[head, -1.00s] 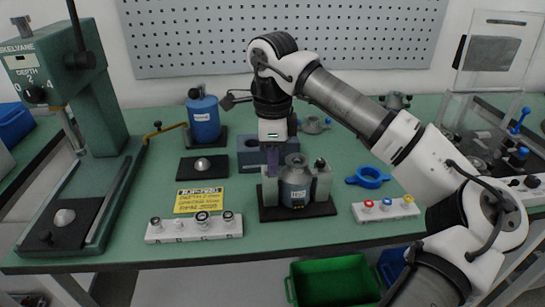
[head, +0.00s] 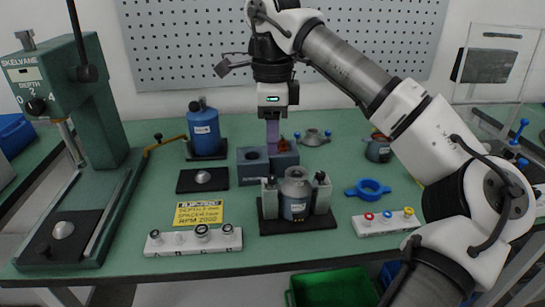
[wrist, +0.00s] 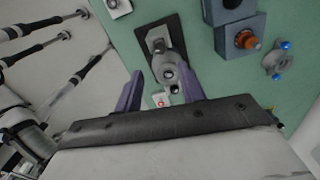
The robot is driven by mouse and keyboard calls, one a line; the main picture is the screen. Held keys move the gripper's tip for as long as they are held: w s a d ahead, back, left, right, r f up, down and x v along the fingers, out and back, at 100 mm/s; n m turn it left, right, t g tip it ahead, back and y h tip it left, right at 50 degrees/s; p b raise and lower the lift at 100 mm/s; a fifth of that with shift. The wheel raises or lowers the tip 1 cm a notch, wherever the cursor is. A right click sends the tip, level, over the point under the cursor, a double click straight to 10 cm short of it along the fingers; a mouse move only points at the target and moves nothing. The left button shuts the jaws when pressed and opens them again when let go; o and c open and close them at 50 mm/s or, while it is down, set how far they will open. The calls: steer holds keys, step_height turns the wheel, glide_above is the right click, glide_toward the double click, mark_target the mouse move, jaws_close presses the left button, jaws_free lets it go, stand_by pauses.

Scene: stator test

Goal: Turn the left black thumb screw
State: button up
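A grey stator (head: 295,205) stands on a black base plate between two light grey clamp blocks. The left black thumb screw (head: 269,182) tops the left block, and a second dark screw (head: 320,177) tops the right block. My gripper (head: 273,146) points down with purple fingers, above and a little behind the left screw, apart from it. In the wrist view my gripper (wrist: 161,70) has its two fingers spread with nothing held between them. The stator fixture's black plate (wrist: 148,33) shows beyond the fingers. Which screw is which there is hard to tell.
A blue-grey block (head: 246,168) with an orange part stands behind the fixture. A white strip of small parts (head: 193,241) and a yellow sign (head: 198,212) lie left.

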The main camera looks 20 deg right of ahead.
step_height(320, 180, up, 5)
steer(key=shift+r+p, duration=0.1)
steer(key=shift+p, duration=0.2)
stand_by(0.4)
